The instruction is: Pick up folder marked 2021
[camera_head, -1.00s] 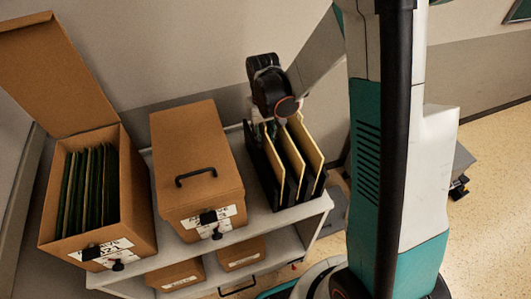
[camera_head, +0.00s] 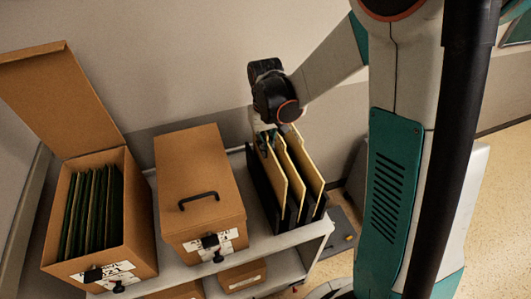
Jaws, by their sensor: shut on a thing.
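Several tan folders stand upright in a black rack (camera_head: 266,196) on the right end of the shelf top. My gripper (camera_head: 270,138) points down over the rack. It is shut on the leftmost folder (camera_head: 273,178), near its top edge. The fingers are small and dark, partly hidden under the wrist. The middle folder (camera_head: 292,170) and the right folder (camera_head: 309,163) stand beside it. No year can be read on any of these folders.
An open brown box (camera_head: 140,215) with several dark green folders stands left on the grey shelf (camera_head: 285,243). A closed brown box (camera_head: 203,225) with a black handle stands between it and the rack. More boxes (camera_head: 243,275) sit below. The wall is close behind.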

